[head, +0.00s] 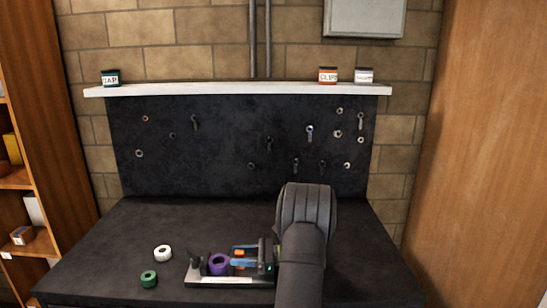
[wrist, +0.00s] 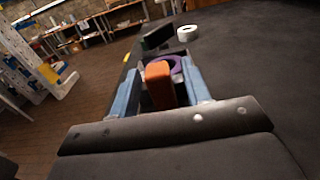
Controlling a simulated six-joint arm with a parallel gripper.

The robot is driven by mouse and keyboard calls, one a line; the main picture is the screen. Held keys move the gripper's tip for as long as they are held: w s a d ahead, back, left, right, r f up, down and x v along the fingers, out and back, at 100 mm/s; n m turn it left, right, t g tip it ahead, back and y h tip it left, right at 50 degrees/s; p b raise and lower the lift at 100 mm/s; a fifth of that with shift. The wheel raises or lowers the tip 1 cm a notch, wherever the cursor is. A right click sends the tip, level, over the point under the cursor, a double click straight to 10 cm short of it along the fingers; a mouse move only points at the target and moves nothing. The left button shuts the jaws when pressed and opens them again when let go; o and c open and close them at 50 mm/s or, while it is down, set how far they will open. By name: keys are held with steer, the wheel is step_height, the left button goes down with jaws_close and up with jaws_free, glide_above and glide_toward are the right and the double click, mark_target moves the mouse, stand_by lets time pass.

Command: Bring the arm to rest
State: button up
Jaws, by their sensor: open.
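My arm reaches down over the right middle of the bench in the head view. My gripper (head: 238,257) points left, low over a pale base plate (head: 235,281). In the wrist view its two blue fingers are apart, and the gripper (wrist: 160,80) is open. An orange block (wrist: 160,86) shows between the fingers; I cannot tell whether either finger touches it. The orange block also shows in the head view (head: 239,253). A purple ring (head: 219,264) sits just beyond the fingertips, partly hidden behind the orange block in the wrist view (wrist: 176,66).
A white ring (head: 163,253) and a green ring (head: 149,279) lie on the bench (head: 130,225) to the left. A dark upright part (head: 194,266) stands at the plate's left end. A pegboard (head: 220,140) and white shelf (head: 200,90) stand behind. The bench's back left is clear.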

steer(key=shift+a, duration=0.75)
